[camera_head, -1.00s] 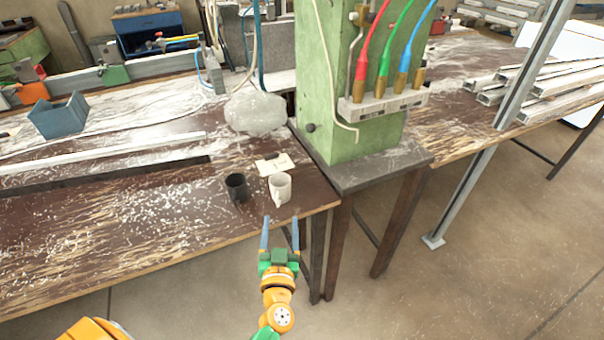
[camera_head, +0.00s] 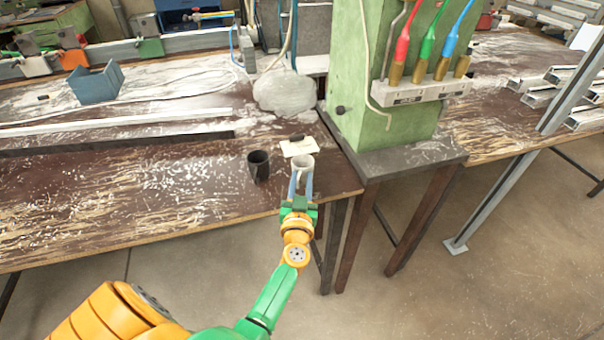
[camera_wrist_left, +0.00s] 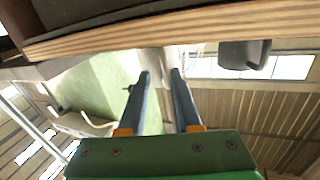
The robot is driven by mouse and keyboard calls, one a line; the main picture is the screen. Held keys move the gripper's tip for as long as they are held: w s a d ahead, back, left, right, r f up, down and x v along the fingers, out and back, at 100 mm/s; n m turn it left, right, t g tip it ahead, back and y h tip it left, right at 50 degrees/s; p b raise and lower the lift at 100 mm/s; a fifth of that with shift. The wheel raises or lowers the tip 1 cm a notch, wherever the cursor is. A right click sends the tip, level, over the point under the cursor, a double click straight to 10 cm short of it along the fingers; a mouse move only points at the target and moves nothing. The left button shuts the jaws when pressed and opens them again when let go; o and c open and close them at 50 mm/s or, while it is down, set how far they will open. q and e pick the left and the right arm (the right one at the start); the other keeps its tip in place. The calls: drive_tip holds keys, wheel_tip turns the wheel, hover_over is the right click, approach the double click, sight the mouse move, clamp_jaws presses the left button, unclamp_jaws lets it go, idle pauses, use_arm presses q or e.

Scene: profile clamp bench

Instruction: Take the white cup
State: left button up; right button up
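The white cup (camera_head: 303,161) is near the front right corner of the brown bench. My left gripper (camera_head: 301,181) reaches it from the front, with its two blue-grey fingers on either side of the cup. The fingers look shut on it, and they cover part of its lower body. I cannot tell whether its base touches the bench. In the left wrist view the gripper's fingers (camera_wrist_left: 160,75) point away over the bench edge, with a pale patch between the tips that I cannot clearly make out. My right gripper is not in view.
A dark cup (camera_head: 259,166) stands just left of the white cup and shows in the left wrist view (camera_wrist_left: 243,54). A pale card (camera_head: 297,148) lies behind. A green machine column (camera_head: 375,115) rises to the right. The bench (camera_head: 150,195) is open to the left.

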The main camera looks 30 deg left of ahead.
use_arm(q)
clamp_jaws()
drive_tip(key=shift+d+f, duration=0.1)
idle(1.0)
